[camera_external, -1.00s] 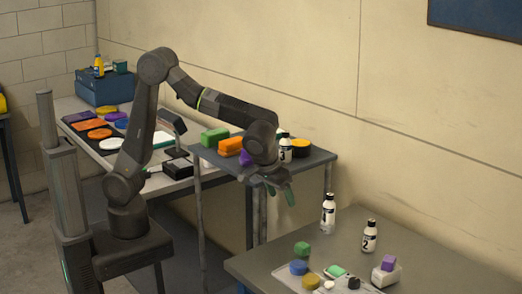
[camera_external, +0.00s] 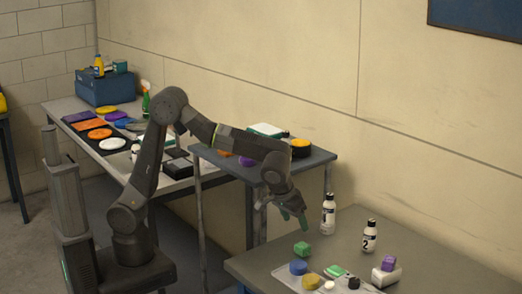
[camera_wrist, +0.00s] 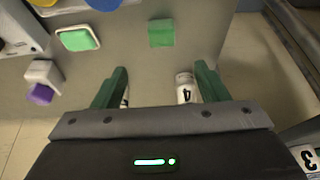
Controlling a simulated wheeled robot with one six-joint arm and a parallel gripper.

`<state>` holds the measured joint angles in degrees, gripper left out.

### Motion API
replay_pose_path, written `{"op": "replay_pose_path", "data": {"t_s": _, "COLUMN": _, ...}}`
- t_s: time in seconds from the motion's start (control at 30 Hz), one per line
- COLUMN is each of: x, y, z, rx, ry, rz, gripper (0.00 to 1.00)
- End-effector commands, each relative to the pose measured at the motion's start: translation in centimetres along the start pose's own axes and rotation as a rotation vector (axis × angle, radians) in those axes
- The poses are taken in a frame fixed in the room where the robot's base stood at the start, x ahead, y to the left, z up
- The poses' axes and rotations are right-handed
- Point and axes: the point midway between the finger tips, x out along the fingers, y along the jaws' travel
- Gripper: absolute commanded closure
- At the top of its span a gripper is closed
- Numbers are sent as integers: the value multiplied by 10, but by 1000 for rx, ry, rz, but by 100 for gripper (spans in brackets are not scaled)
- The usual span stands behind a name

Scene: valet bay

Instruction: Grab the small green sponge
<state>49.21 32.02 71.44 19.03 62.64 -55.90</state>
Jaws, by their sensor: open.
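A small plain green block (camera_external: 302,249), which looks like the small green sponge, lies on the near grey table; it also shows at the top middle of the wrist view (camera_wrist: 161,33). My gripper (camera_external: 283,212) is open and empty above the table's far left edge, apart from the block. In the wrist view the block is beyond the gap between my green fingertips (camera_wrist: 162,75).
A white bottle marked 4 (camera_wrist: 185,88) stands beneath my gripper's view; bottles (camera_external: 328,213) and (camera_external: 369,236) stand behind the block. A blue round piece (camera_external: 298,267) and a purple block on a white one (camera_external: 388,264) are nearby. Free table surrounds the green block.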

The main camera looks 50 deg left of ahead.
Motion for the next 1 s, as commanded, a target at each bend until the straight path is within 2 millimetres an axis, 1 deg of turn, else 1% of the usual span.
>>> {"op": "replay_pose_path", "data": {"t_s": 0.2, "x": 43, "y": -1, "z": 0, "rx": -1, "ry": -5, "rz": -5, "gripper": 33}}
{"op": "replay_pose_path", "data": {"t_s": 0.3, "x": 60, "y": -1, "z": 0, "rx": 0, "ry": -3, "rz": -3, "gripper": 33}}
{"op": "replay_pose_path", "data": {"t_s": 0.4, "x": 71, "y": -1, "z": 0, "rx": 0, "ry": -2, "rz": -3, "gripper": 33}}
{"op": "replay_pose_path", "data": {"t_s": 0.57, "x": 80, "y": -1, "z": 1, "rx": 1, "ry": -2, "rz": -3, "gripper": 33}}
{"op": "replay_pose_path", "data": {"t_s": 0.83, "x": 118, "y": -4, "z": 3, "rx": -1, "ry": -4, "rz": -3, "gripper": 33}}
{"op": "replay_pose_path", "data": {"t_s": 1.0, "x": 128, "y": -4, "z": 3, "rx": 0, "ry": -2, "rz": -1, "gripper": 33}}
